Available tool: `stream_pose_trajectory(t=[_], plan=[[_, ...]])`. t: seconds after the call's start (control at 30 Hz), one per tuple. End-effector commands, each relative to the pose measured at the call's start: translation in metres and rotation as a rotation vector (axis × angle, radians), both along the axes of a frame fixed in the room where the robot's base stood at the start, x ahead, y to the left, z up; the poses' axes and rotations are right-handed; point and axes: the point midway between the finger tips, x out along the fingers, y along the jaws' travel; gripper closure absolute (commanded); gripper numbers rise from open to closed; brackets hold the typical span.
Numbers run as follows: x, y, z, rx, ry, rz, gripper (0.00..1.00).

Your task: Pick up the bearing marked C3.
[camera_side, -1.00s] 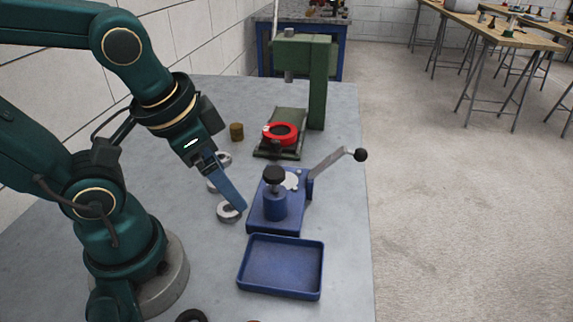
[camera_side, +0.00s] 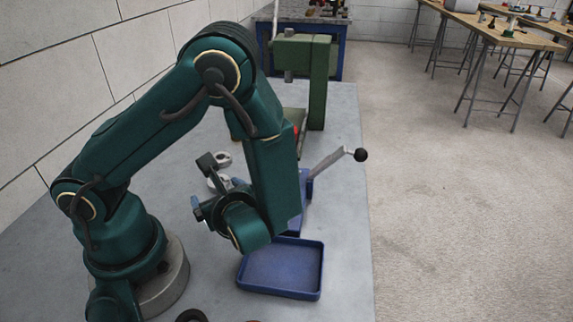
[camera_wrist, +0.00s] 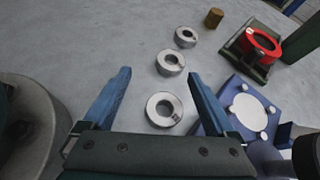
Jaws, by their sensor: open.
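Three grey ring-shaped bearings lie flat on the table in the wrist view: a near one (camera_wrist: 164,109), a middle one (camera_wrist: 171,63) and a far one (camera_wrist: 186,37). Each has a small tag on its ring, but I cannot read the marks, so I cannot tell which is C3. My gripper (camera_wrist: 159,75) is open and empty. Its blue fingers straddle the near bearing in the wrist view, without visible contact. In the side view, the far bearing (camera_side: 222,160) and the middle one (camera_side: 217,183) show beside my wrist; the near one is hidden by my arm.
A blue lever fixture (camera_wrist: 236,91) with a pale round plate stands right of the bearings. Beyond it, a green press (camera_side: 318,85) has a red ring (camera_wrist: 262,43) at its base. A brown cylinder (camera_wrist: 214,18) stands farther back. An empty blue tray (camera_side: 281,268) lies in front.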

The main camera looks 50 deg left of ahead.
Motion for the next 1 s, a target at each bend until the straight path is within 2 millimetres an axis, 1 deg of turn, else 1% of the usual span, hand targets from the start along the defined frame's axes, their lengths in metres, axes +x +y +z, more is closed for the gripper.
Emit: stream_pose_trajectory(t=[0.1,0.27,0.37,0.7,0.83,1.0], plan=[[0.006,0.002,-0.008,0.066,0.061,-0.100,0.09],[0.012,0.002,-0.012,0.104,0.092,-0.160,0.09],[0.013,0.007,-0.015,0.109,0.097,-0.167,0.09],[0.021,0.040,-0.029,0.108,0.096,-0.161,0.09],[0.023,0.047,-0.032,0.106,0.096,-0.163,0.09],[0.024,0.048,-0.032,0.105,0.094,-0.165,0.09]])
